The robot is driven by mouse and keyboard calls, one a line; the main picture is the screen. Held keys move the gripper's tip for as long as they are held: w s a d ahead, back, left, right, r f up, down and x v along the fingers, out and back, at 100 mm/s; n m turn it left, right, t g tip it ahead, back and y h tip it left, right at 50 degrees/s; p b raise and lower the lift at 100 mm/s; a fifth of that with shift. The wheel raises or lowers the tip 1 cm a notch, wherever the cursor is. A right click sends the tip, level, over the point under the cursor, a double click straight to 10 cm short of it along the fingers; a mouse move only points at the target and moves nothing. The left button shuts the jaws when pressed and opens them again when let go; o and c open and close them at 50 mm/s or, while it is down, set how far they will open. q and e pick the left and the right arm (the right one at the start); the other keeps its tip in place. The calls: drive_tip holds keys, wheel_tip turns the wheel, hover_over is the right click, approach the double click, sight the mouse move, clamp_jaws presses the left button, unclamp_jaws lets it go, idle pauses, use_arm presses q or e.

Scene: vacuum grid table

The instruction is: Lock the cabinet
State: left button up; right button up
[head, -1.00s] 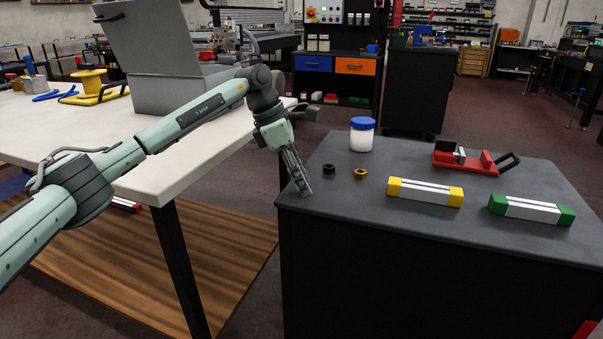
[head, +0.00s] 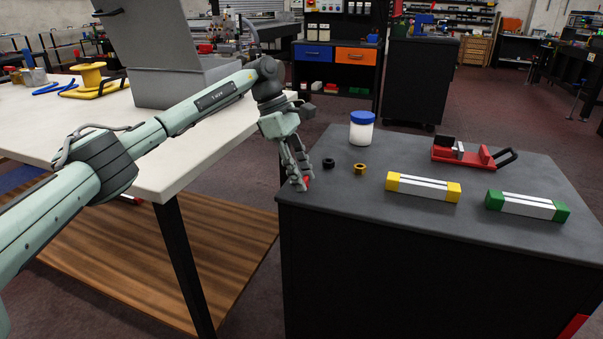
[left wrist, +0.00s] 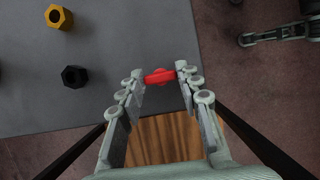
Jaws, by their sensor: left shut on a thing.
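The dark cabinet (head: 430,265) with a grey top stands at the right in the head view. My left gripper (head: 302,184) is at the near left corner of its top. A small red piece (head: 307,181) shows at its fingertips. In the left wrist view, the fingertips (left wrist: 160,76) are shut on the sides of this red piece (left wrist: 159,77), at the edge of the grey top, with wooden boards below. Whether it is a key or a knob I cannot tell, and no keyhole shows. My right gripper is not in view.
A black nut (head: 329,163) and a gold nut (head: 360,168) lie close to my left gripper. Behind are a blue-lidded jar (head: 361,129) and a red clamp (head: 470,155). Yellow-ended (head: 422,188) and green-ended (head: 527,205) bars lie to the right. A white table (head: 200,140) stands left.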

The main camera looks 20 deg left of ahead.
use_arm(q)
drive_tip(key=o, duration=1.2)
drive_tip(key=shift+c, duration=0.2)
drive_tip(key=v, duration=1.2)
